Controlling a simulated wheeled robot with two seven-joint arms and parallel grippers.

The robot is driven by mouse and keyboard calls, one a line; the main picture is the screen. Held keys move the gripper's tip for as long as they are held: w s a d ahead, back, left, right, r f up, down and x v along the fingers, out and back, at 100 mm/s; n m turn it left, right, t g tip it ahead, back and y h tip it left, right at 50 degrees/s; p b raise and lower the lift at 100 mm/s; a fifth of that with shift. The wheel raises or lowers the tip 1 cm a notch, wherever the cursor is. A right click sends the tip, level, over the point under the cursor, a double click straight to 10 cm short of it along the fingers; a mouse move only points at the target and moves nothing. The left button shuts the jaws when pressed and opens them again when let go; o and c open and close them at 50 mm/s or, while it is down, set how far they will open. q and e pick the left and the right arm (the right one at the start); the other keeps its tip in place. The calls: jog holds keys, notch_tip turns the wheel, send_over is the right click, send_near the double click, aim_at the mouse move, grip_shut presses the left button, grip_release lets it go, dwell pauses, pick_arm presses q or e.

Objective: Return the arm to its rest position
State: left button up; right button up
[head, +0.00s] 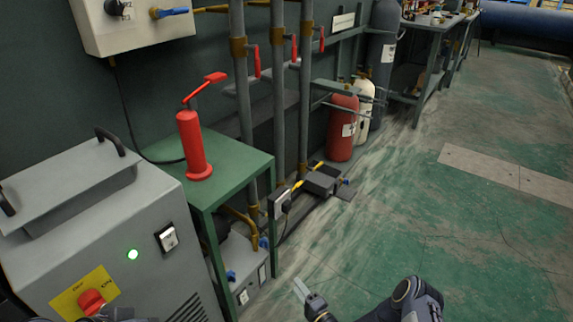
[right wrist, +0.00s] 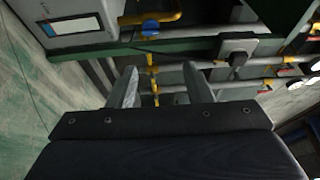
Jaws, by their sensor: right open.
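My right gripper (head: 302,289) is low in the head view, above the green floor and clear of the bench and pipes. It is open and empty. In the right wrist view its two fingers (right wrist: 162,85) stand apart with nothing between them; pipes and valves show beyond. My right arm comes in from the bottom edge of the head view. A small dark part at the bottom left, by the red knob, seems to be my left gripper or arm; its fingers cannot be made out.
A grey machine (head: 95,225) with a lit green lamp and red knob (head: 92,302) stands at left. A green bench (head: 225,165) carries a red hand pump (head: 194,145). Vertical pipes (head: 278,100) and gas cylinders (head: 342,128) line the wall. The floor (head: 440,220) at right is free.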

notch_tip(320, 180, up, 18)
jog(key=w+d+n+g+y, duration=0.1)
jog(key=w+n+g+y, duration=0.1)
jog(key=n+g+y, duration=0.35)
jog(key=s+d+r+n+g, duration=0.1)
jog(key=s+r+n+g, duration=0.25)
jog(key=r, duration=0.45)
jog(key=s+d+r+n+g, duration=0.15)
jog(key=s+r+g, duration=0.3)
jog(key=r, duration=0.45)
jog(key=s+d+r+n+h, duration=0.1)
jog(key=s+d+r+h, duration=0.15)
jog(key=s, duration=0.35)
jog(key=s+d+r+n+h, duration=0.1)
jog(key=s+r+h, duration=0.1)
jog(key=s+r, duration=0.35)
jog(key=s+d+f+m+t+h, duration=0.1)
jog(key=s+d+t+h, duration=0.1)
jog(key=s+d+h, duration=0.35)
jog(key=s+d+f+m+t+h, duration=0.1)
jog(key=s+d+m+t+h, duration=0.15)
jog(key=s, duration=0.55)
notch_tip(320, 180, up, 27)
jog(key=d+p, duration=0.1)
jog(key=p, duration=2.6)
jog(key=shift+s+n+g+y, duration=0.2)
jog(key=shift+n+g+y, duration=0.1)
jog(key=shift+g+y, duration=0.1)
